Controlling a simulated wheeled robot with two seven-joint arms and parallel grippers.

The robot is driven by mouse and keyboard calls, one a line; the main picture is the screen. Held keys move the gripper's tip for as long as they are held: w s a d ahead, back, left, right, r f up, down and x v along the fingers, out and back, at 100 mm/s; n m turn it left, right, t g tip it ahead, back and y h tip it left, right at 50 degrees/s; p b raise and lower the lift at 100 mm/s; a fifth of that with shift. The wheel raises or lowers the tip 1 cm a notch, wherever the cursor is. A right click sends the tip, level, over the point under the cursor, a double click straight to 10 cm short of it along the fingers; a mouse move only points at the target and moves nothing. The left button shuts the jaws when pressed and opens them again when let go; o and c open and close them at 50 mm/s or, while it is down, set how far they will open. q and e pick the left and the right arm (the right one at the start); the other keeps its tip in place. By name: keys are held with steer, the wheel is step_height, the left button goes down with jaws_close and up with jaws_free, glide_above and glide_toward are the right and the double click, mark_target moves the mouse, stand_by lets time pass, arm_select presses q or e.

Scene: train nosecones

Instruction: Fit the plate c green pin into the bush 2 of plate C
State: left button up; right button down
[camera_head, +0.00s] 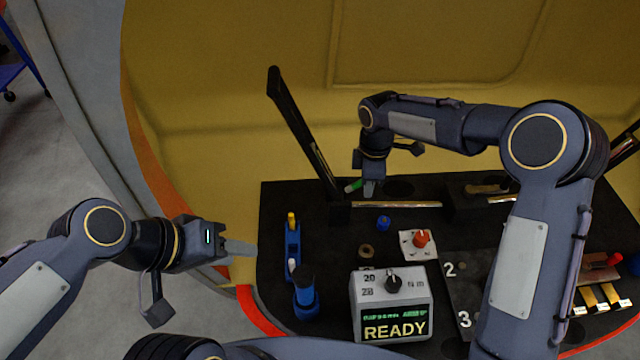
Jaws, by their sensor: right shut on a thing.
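My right gripper (369,188) points down over the back left part of the dark bench and is shut on a small green pin (353,186). The pin sticks out to the left of the fingertips, lying nearly level. Whether it touches anything below is too small to tell. I cannot make out with certainty which part is plate C or its bush 2. My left gripper (240,248) is off the bench's left edge, pointing right, with nothing visible in it. Its fingers overlap in this view, so their opening is unclear.
A grey box reading READY (392,305) stands at the front. A slanted black bar (300,130) rises left of my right gripper.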

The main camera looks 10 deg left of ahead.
arm_select(q)
steer(key=w+d+n+g+h, duration=0.2)
steer(key=w+d+n+h, duration=0.45)
steer(key=w+d, duration=0.2)
steer(key=w+a+f+n+t, duration=0.1)
steer(key=w+f+n+t, duration=0.4)
steer(key=w+f+n, duration=0.6)
steer(key=w+d+f+y, duration=0.1)
steer(key=w+d+f, duration=0.2)
steer(key=w+d, duration=0.4)
steer(key=shift+d, duration=0.95)
